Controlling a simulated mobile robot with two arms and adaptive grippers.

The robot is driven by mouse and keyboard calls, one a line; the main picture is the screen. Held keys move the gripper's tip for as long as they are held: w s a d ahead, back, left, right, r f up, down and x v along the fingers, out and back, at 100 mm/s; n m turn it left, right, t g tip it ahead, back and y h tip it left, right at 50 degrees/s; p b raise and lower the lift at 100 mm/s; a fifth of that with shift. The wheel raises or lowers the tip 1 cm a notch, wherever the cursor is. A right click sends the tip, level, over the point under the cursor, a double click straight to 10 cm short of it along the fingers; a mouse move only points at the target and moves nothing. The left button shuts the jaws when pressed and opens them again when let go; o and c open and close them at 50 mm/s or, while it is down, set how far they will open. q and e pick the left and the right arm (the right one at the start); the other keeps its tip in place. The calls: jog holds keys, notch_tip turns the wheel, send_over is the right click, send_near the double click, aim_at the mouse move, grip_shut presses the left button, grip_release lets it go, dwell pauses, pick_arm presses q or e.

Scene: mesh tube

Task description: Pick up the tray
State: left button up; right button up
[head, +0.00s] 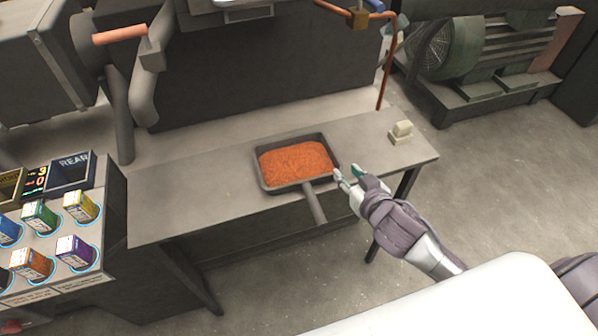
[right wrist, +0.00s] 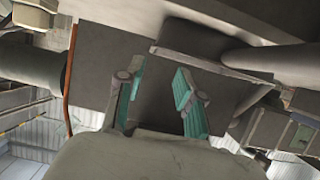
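The tray (head: 258,166) is a dark, shallow rectangular pan filled with orange granules, with a grey handle (head: 315,203) pointing toward me. It lies on the grey table. My right gripper (head: 350,175) is just right of the tray's near right corner, with its fingers apart and nothing between them. In the right wrist view, the right gripper (right wrist: 160,95) shows two spread fingers with teal pads. The view looks upside down, and the tray (right wrist: 200,40) appears as a dark shape above the fingers. My left gripper is not in view.
The table (head: 190,205) has free room left of the tray. A small beige block (head: 401,132) stands at its right end. A dark machine (head: 260,70) rises behind, with a copper pipe (head: 387,70).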

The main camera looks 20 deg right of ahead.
aim_at(336, 158)
jog(key=x, duration=0.3)
jog(key=p+x, duration=0.1)
jog(key=x, duration=0.6)
jog(key=shift+d+f, duration=0.2)
jog(key=shift+d, duration=0.15)
jog(key=shift+s, duration=0.1)
grip_shut()
jog(key=shift+r, duration=0.1)
